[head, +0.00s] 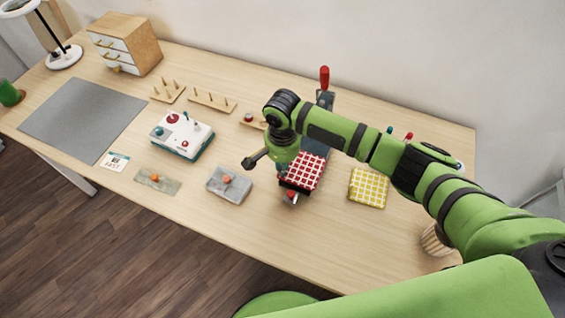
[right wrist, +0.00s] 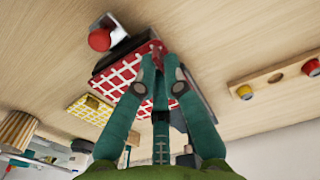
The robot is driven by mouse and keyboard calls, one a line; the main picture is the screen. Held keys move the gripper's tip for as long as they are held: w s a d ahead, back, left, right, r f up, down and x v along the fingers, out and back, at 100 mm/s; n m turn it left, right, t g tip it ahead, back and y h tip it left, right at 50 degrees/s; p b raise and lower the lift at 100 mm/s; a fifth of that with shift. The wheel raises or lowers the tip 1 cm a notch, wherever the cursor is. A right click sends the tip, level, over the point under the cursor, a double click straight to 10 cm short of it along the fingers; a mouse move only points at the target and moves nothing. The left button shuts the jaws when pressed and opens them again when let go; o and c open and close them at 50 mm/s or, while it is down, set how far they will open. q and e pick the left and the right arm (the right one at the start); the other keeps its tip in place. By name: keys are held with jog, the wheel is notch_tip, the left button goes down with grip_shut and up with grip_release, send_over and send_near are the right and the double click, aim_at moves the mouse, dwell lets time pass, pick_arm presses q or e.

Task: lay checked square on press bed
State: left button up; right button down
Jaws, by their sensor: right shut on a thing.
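The red-and-white checked square (head: 303,172) is over the dark bed of the press (head: 314,145), which has a red-topped lever (head: 324,78). It also shows in the right wrist view (right wrist: 126,76), with a dark edge along it. My right gripper (right wrist: 161,72) is shut on the near part of this square, its teal fingertips close together. In the head view my green wrist hides most of the fingers and part of the press. I cannot tell whether the square's underside touches the bed. My left gripper is out of view.
A yellow checked square (head: 368,188) lies right of the press. A grey block with an orange knob (head: 228,184), a white-and-teal machine (head: 182,135) and peg boards (head: 212,101) stand to the left. A grey mat (head: 83,118) lies far left.

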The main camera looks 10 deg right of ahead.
jog(key=c, duration=1.3)
grip_release()
jog(key=shift+o, duration=0.2)
notch_tip(320, 180, up, 12)
